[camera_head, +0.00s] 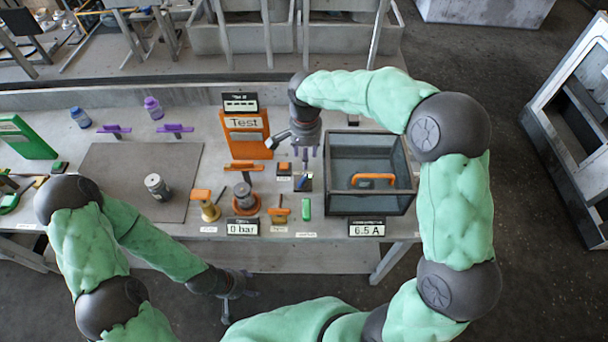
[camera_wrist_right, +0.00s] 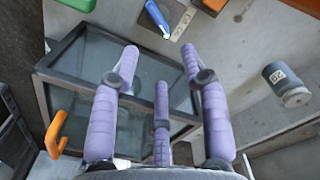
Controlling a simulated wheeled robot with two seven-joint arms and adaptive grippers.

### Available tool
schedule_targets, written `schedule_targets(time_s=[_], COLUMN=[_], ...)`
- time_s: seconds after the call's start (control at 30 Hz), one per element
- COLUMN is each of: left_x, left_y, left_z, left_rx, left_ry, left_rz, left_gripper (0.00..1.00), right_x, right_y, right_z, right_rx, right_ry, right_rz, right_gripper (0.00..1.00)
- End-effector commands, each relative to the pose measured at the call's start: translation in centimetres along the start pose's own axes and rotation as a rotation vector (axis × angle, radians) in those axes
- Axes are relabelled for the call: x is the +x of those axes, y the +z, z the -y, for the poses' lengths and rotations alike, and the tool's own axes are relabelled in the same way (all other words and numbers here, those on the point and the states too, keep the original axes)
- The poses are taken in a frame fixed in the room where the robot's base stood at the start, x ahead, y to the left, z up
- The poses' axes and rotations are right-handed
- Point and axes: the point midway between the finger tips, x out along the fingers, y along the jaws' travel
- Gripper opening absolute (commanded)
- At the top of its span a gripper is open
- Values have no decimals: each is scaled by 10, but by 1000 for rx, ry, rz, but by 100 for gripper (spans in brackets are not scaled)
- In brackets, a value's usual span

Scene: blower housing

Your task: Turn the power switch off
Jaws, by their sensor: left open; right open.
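A small switch-like unit (camera_head: 303,182) with a blue and yellow part stands on the table left of the glass box. I take it for the power switch, but its on or off position is too small to tell. In the right wrist view a blue lever (camera_wrist_right: 157,18) on a dark plate shows near the top edge. My right gripper (camera_head: 306,158) is open and empty, fingers pointing down just above that unit. Its lavender fingers (camera_wrist_right: 160,68) are spread in the wrist view. My left gripper (camera_head: 236,292) is open and empty, in front of the table.
A glass box (camera_head: 334,185) with an orange handle (camera_head: 373,180) stands right of the switch unit. An orange button (camera_head: 284,168), an orange Test panel (camera_head: 246,135) and several orange-handled fittings stand to the left. Displays read 0 bar (camera_head: 242,228) and 6.5 A (camera_head: 367,229).

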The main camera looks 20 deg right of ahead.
Motion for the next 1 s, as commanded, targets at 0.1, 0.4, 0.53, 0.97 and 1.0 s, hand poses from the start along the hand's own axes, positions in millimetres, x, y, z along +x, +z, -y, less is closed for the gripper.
schedule_targets(time_s=[0.1,0.4,0.53,0.97,1.0], left_x=[3,19,25,30,30], left_y=[0,-1,-1,-1,-1], left_z=[1,7,9,11,11], left_rx=[0,0,0,0,0], left_ry=[0,0,0,0,0], left_rz=[0,0,0,0,0], left_gripper=[62,62,62,62,62], right_x=[12,65,85,105,105], right_y=[0,1,1,0,0], right_z=[-1,-1,-1,0,0], right_rx=[0,0,0,0,0], right_ry=[3,3,2,0,0], right_rz=[2,3,2,1,1], right_gripper=[45,45,45,45,45])
